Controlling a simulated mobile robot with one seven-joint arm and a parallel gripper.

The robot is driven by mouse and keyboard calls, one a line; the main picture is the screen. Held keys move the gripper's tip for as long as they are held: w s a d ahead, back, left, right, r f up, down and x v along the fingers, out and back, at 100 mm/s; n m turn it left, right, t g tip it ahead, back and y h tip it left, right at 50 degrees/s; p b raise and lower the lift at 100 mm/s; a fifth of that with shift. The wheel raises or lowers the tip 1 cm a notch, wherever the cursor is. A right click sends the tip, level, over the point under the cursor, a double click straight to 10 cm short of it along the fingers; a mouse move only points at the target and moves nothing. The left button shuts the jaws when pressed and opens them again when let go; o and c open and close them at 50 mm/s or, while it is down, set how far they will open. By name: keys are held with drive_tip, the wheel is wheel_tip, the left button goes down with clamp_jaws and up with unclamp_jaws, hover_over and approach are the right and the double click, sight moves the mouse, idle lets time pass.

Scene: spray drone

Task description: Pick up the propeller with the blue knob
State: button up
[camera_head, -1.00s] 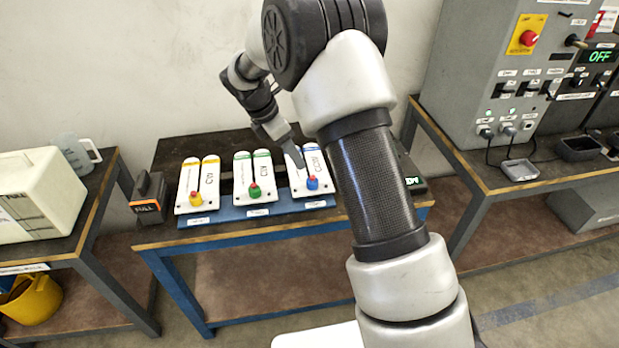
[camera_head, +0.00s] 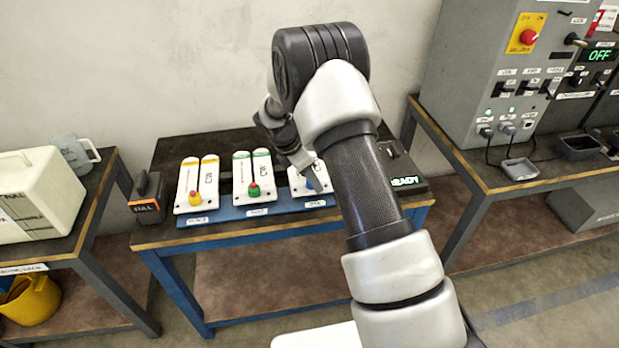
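The propeller with the blue knob (camera_head: 312,184) is a white folded piece at the right end of the blue rack (camera_head: 262,211) on the middle table. My arm hides most of its upper part. My gripper (camera_head: 308,169) is over it, with its tip close to the blue knob. I cannot tell whether it touches the knob or whether its fingers are open. Left of it on the rack are the propeller with the green knob (camera_head: 243,177) and the propeller with the yellow knob (camera_head: 186,182).
A black battery-like block (camera_head: 148,196) stands at the left end of the table. A dark device with a lit green "READY" display (camera_head: 408,181) is right of the rack, partly behind my arm. A grey control cabinet (camera_head: 478,70) stands on the right table. A white container (camera_head: 35,195) is on the left table.

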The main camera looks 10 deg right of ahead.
drive_tip(key=shift+r, duration=0.1)
clamp_jaws()
